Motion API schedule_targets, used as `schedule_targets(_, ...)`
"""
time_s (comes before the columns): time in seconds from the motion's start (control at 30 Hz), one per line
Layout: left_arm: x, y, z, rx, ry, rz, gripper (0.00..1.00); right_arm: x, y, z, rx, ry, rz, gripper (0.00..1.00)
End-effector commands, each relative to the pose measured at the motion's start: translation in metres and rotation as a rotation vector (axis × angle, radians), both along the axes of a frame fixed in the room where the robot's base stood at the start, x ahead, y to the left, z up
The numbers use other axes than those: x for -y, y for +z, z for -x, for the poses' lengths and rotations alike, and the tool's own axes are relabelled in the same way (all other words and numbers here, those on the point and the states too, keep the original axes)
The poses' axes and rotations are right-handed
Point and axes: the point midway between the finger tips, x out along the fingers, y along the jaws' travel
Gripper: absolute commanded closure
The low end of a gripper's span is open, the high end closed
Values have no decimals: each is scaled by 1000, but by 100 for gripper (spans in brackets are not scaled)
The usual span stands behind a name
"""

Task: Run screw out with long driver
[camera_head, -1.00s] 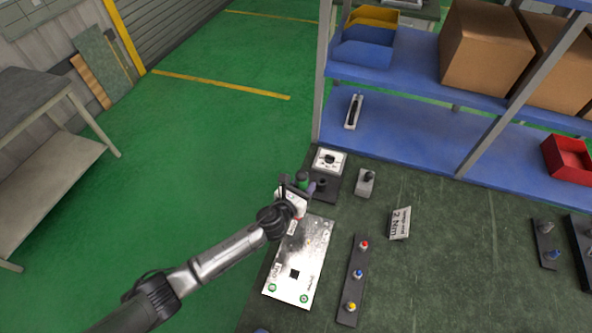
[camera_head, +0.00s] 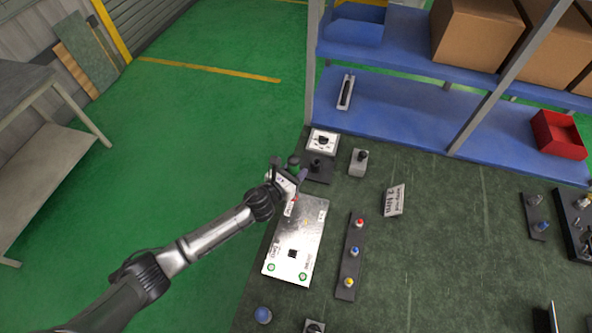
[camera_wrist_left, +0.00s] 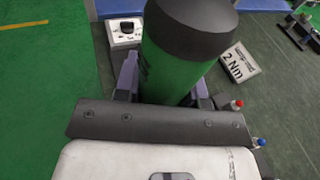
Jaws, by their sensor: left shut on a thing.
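My left gripper (camera_head: 298,174) is shut on a thick green driver with black ends (camera_head: 293,161), above the far end of the plate. In the left wrist view the driver's green body (camera_wrist_left: 178,72) stands between the purple-tipped fingers (camera_wrist_left: 165,88), its black cap towards the camera. Its tip is hidden. The silver plate (camera_head: 305,235) lies on the dark bench, with a small black square and green round marks. I cannot make out a screw on it. My right gripper is not in view.
A black holder (camera_head: 318,171) and a white dial box (camera_head: 322,141) stand just beyond the gripper. A strip with red, blue and yellow knobs (camera_head: 347,270) lies right of the plate. Blue shelves (camera_head: 400,115) rise behind.

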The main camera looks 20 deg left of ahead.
Motion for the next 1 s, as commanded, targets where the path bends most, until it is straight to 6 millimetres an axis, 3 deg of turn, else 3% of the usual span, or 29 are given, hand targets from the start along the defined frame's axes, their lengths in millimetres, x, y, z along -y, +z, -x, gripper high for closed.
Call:
schedule_targets(0.17,0,1,0,0,-1,-1,100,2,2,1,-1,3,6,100)
schedule_targets(1.0,0,-51,0,1,-1,0,100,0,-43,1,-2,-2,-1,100)
